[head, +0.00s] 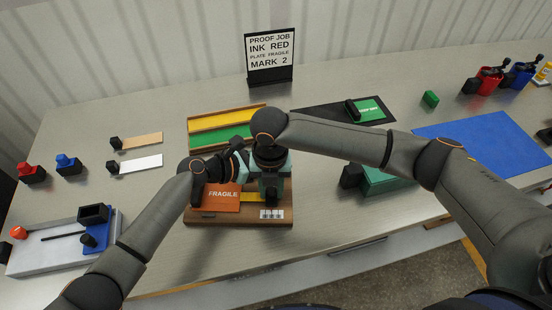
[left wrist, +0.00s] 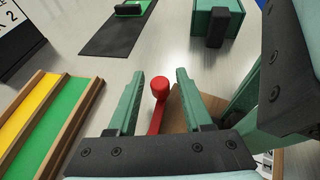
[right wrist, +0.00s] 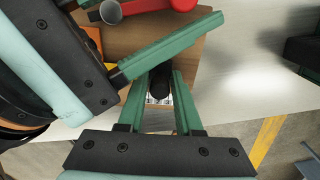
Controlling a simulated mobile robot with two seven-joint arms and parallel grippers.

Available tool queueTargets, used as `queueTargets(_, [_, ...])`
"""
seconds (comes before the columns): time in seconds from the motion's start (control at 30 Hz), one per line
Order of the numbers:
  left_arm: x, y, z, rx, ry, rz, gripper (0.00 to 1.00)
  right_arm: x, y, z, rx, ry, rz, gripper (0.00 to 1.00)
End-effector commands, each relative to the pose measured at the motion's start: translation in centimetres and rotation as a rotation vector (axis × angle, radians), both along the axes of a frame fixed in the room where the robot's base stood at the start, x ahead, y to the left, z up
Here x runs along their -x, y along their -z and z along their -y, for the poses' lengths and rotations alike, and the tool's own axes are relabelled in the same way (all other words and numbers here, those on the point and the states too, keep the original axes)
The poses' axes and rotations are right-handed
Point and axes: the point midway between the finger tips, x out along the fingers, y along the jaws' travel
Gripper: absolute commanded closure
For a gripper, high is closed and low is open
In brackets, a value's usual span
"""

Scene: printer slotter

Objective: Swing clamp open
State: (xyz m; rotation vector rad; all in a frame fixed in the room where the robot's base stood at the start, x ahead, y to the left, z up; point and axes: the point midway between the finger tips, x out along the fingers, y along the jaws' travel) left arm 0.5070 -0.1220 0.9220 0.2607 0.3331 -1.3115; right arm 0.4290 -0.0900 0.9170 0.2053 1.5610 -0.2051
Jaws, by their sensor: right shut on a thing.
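The red clamp (left wrist: 158,108), with its round red knob, shows in the left wrist view over the wooden base. Its red part also shows at the top of the right wrist view (right wrist: 180,5). My left gripper (left wrist: 158,84) is open, its fingers apart on either side of the knob. My right gripper (right wrist: 160,76) is shut on a black knob (right wrist: 160,86) at the base's front. The wooden base (head: 225,217) carries an orange FRAGILE plate (head: 222,195). In the head view my grippers hide the clamp.
A green and yellow rack (head: 190,131) stands behind the base. A black mat (head: 315,115) with a green block lies at the back. A teal block (head: 385,182) is right of the base, and a blue mat (head: 485,140) farther right. My two grippers are very close together.

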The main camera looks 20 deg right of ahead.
Motion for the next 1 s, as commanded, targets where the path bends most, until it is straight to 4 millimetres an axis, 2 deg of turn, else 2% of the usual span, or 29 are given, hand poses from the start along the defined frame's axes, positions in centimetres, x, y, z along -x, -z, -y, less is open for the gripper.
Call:
queueTargets(0.03, [0.0,0.0,-0.02,0.0,0.0,0.0,0.57,-0.02,-0.04,0.0,0.0,0.0,0.001,1.0])
queueTargets(0.4, [-0.01,0.01,-0.05,0.0,0.0,0.0,0.98,-0.02,-0.04,0.0,0.0,0.0,0.001,1.0])
queueTargets(0.43, [-0.01,0.01,-0.05,0.0,0.0,0.0,1.0,-0.02,-0.04,0.0,0.0,0.0,0.001,1.0])
queueTargets(1.0, [-0.01,0.03,-0.08,-0.001,-0.001,-0.001,1.0,-0.02,-0.03,0.01,0.0,0.0,0.001,1.0])
